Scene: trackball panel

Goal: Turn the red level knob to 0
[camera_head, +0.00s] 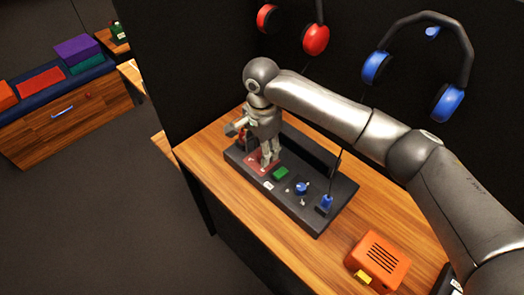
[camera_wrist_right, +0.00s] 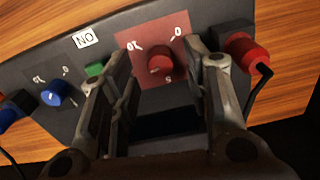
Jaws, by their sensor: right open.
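The red level knob (camera_wrist_right: 160,64) sits on a red plate (camera_wrist_right: 128,62) marked 0, 5 and 10 in the right wrist view. I cannot tell which mark it points at. My right gripper (camera_wrist_right: 158,54) is open, with one finger at each side of the knob in that view; contact is not visible. In the head view my right gripper (camera_head: 268,158) points down over the red plate (camera_head: 254,166) and hides the knob. The dark panel (camera_head: 235,160) lies on the wooden table. My left gripper is not in view.
A green button (camera_head: 280,173), a blue knob (camera_head: 302,187) and a blue plug (camera_head: 325,203) are on the panel. A red plug (camera_wrist_right: 246,52) with a black cable is close beside my gripper. An orange box (camera_head: 377,262) stands near the table's front. Headphones (camera_head: 375,68) hang behind.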

